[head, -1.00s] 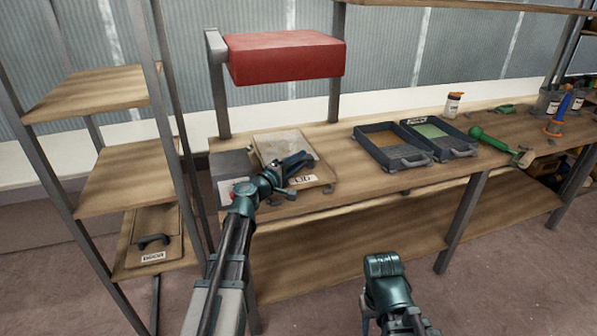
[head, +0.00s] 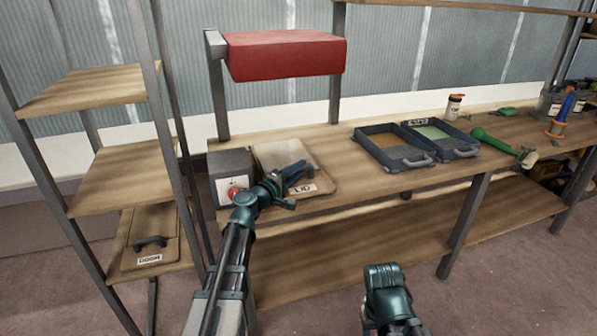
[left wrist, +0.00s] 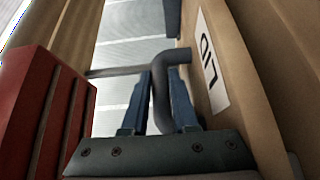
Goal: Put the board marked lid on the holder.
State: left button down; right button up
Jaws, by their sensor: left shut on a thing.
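The wooden board marked LID (head: 275,153) is on the bench, just right of a grey box with a red button (head: 231,166). Its LID label (head: 303,189) faces me at the near edge. My left gripper (head: 297,172) is over the board and shut on its dark handle. In the left wrist view, the fingers (left wrist: 160,105) close around the bent handle (left wrist: 161,85), with the board (left wrist: 235,65) filling the right side. I cannot tell whether the board touches what is under it. No separate holder can be made out.
A red box-shaped hood (head: 285,58) hangs above the board; it also shows in the left wrist view (left wrist: 45,115). Two trays (head: 395,165) stand right of the board. A board marked DOOR (head: 150,235) lies on the left shelf. Bench between is clear.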

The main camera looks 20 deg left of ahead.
pick_arm(q)
jog(key=shift+f, duration=0.3)
jog(key=c, duration=0.7)
grip_release()
jog(key=shift+r, duration=0.15)
jog(key=shift+r+p, duration=0.3)
jog(key=v, duration=1.2)
jog(key=shift+s, duration=0.1)
